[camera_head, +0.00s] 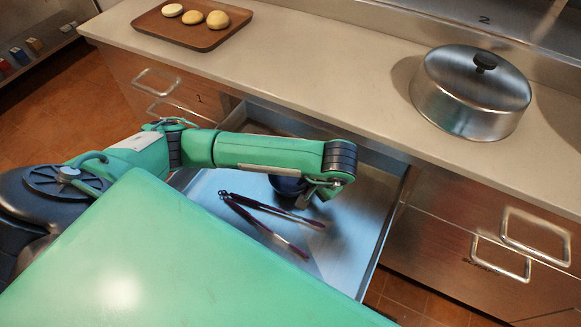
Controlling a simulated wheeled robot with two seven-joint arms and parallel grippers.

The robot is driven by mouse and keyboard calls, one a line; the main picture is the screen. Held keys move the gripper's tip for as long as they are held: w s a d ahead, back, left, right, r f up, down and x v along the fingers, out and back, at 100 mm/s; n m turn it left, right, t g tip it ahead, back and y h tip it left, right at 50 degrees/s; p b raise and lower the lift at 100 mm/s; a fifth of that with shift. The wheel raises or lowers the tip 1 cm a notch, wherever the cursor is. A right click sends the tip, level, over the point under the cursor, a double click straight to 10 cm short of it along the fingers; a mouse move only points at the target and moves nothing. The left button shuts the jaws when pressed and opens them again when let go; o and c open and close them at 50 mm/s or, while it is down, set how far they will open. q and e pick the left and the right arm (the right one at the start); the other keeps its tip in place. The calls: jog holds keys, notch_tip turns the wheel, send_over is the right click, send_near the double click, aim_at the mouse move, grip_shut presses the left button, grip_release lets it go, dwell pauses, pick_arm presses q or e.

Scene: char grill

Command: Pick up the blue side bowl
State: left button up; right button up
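The dark blue bowl (287,186) lies inside the open drawer (356,262), mostly hidden beneath my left forearm. My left arm reaches across from the left, and my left gripper (318,195) points down at the bowl's right side. The gripper is small and partly covered by its own wrist. I cannot tell whether its fingers touch the bowl or are closed on its rim. My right gripper is out of view.
Tongs (265,222) lie in the drawer in front of the bowl. The counter (320,75) above holds a brown tray (183,36) with three round buns and a large metal lidded pot (470,95). Closed drawers with handles (535,237) are at right.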

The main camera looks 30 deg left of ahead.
pick_arm(q)
jog(key=shift+x, duration=1.15)
grip_shut()
